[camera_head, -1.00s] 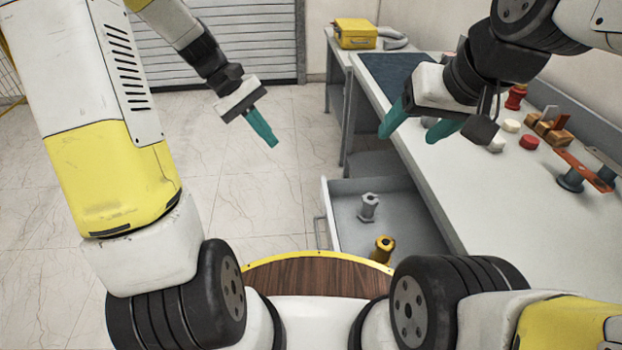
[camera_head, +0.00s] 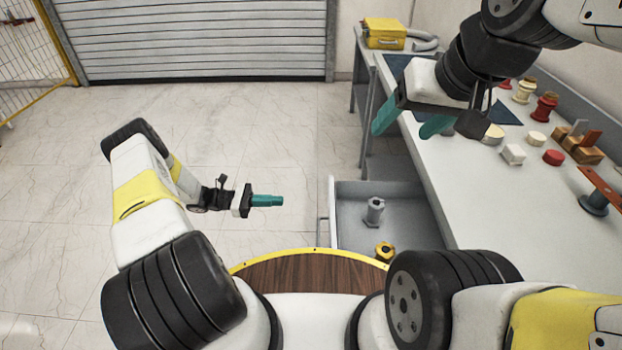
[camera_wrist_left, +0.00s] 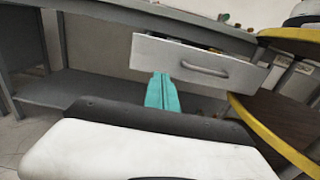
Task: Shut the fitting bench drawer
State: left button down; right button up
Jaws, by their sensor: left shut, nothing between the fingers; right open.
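The fitting bench drawer (camera_head: 345,230) is pulled out from the bench's left side. A grey flanged part (camera_head: 375,211) and a yellow-and-black part (camera_head: 384,251) stand in it. The drawer's white front with a grey handle (camera_wrist_left: 205,70) shows in the left wrist view. My left gripper (camera_head: 282,201) is shut and empty, left of the drawer front and apart from it in the head view. Its teal fingers (camera_wrist_left: 162,92) point toward the drawer front in the left wrist view. My right gripper (camera_head: 405,128) is open and empty above the bench top.
The grey bench (camera_head: 490,205) runs along the right. On it are a yellow case (camera_head: 384,33), a red button-like piece (camera_head: 553,158), wooden blocks (camera_head: 582,148) and several fittings. A round wooden top with yellow rim (camera_head: 300,272) lies in front. The floor left of the drawer is clear.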

aim_at(409, 211)
pick_arm(q)
jog(key=d, duration=1.4)
jog(key=d, duration=2.8)
jog(key=shift+d, duration=0.65)
jog(key=shift+d+r, duration=0.1)
jog(key=shift+d, duration=0.05)
